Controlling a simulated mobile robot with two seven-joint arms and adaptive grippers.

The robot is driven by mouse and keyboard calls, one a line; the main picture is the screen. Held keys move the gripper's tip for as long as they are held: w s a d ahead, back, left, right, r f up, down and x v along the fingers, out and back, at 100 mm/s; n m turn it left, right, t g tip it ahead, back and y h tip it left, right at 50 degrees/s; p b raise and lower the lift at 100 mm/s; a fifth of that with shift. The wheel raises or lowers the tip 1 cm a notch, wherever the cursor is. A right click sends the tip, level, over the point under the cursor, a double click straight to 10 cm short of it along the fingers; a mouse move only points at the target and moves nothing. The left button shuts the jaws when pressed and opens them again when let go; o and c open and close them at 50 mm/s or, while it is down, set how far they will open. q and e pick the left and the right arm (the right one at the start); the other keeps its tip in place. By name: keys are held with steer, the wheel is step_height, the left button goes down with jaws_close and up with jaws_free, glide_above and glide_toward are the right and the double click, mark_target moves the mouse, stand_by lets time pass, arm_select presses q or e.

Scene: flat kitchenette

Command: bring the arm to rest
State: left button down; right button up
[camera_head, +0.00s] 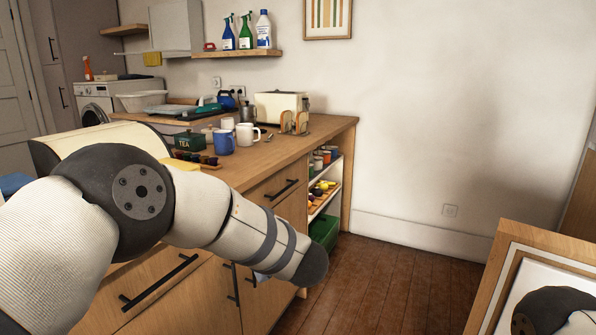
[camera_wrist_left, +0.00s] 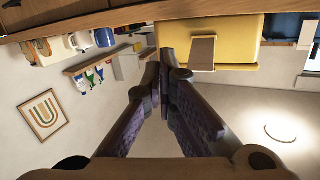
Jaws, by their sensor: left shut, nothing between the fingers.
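My left arm (camera_head: 215,215) comes in from the left of the head view, bent in front of the wooden counter. Its gripper does not show there. In the left wrist view my left gripper (camera_wrist_left: 160,60) has its two dark fingers brought together at the tips, with nothing between them. A yellow box with a pale handle (camera_wrist_left: 204,53) is close to the fingertips in that picture; I cannot tell the distance between them. My right gripper is in neither view.
The wooden counter (camera_head: 325,130) holds a blue mug (camera_head: 223,142), a white mug (camera_head: 246,136), a green tea box (camera_head: 190,141) and a toaster (camera_head: 280,105). Open shelves (camera_head: 336,190) are at its end. The floor (camera_head: 385,280) to the right is clear. A wood-framed panel (camera_head: 500,262) stands at lower right.

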arm_select(q)
steer(key=s+f+m+h, duration=0.3)
steer(key=f, duration=0.5)
steer(key=s+f+m+h, duration=0.3)
steer(key=f, duration=0.6)
steer(key=s+a+f+m+g+h, duration=0.1)
steer(key=s+f+g+h, duration=0.2)
steer(key=s+f, duration=0.9)
steer(key=s+a+f+g+h, duration=0.1)
steer(key=s+f+g, duration=0.2)
steer(key=s, duration=0.5)
steer(key=s+a+f+g+h, duration=0.1)
steer(key=s+f+g, duration=0.1)
steer(key=s, duration=0.6)
steer(key=s+a+r+g+h+p, duration=0.1)
steer(key=s+g, duration=0.5)
steer(key=s, duration=1.5)
steer(key=shift+a+r+g, duration=0.3)
steer(key=shift+a+r, duration=0.1)
steer(key=shift+r, duration=0.05)
